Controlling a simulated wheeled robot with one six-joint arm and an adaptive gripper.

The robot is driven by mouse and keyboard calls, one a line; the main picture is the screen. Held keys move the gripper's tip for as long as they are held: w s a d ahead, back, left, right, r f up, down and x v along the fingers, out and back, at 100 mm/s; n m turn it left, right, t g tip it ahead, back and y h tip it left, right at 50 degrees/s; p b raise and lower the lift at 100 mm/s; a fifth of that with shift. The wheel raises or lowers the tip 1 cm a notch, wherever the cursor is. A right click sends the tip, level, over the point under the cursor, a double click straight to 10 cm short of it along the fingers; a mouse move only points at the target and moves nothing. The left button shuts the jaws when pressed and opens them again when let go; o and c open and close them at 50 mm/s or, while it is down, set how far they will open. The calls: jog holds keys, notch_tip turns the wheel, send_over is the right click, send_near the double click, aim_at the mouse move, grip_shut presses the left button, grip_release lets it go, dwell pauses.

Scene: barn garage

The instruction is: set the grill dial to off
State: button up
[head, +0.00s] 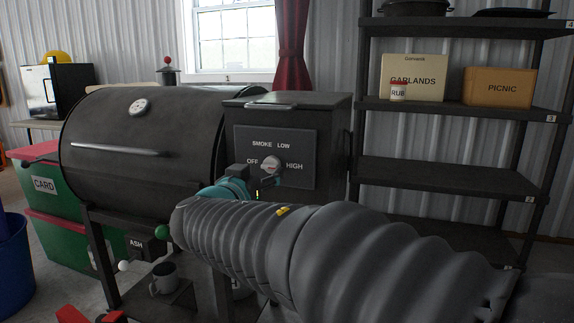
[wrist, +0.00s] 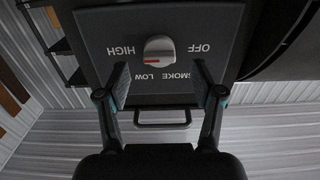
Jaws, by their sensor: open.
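The grill dial (head: 270,165) is a pale round knob on the dark control panel (head: 304,143) of the hopper box. The panel reads OFF at left, SMOKE and LOW on top, HIGH at right. The wrist view is upside down; there the dial (wrist: 159,50) shows a red mark on its HIGH side, so it appears set to HIGH. My gripper (head: 254,179) is in front of the panel, partly hidden by my arm. In the wrist view my gripper (wrist: 160,78) is open and empty, its fingers spread wide with the dial just beyond the tips, apparently untouched.
The grill barrel (head: 110,130) stands left of the hopper box (head: 325,115). A shelf rack (head: 450,107) with boxes is at right. Green bins (head: 60,215) and a blue tub (head: 12,255) are at left. A mug (head: 163,278) sits on the grill's lower shelf.

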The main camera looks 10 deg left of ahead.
aim_at(268, 168)
jog(key=shift+w+d, duration=0.15)
jog(key=shift+w, duration=1.65)
jog(key=c, duration=1.1)
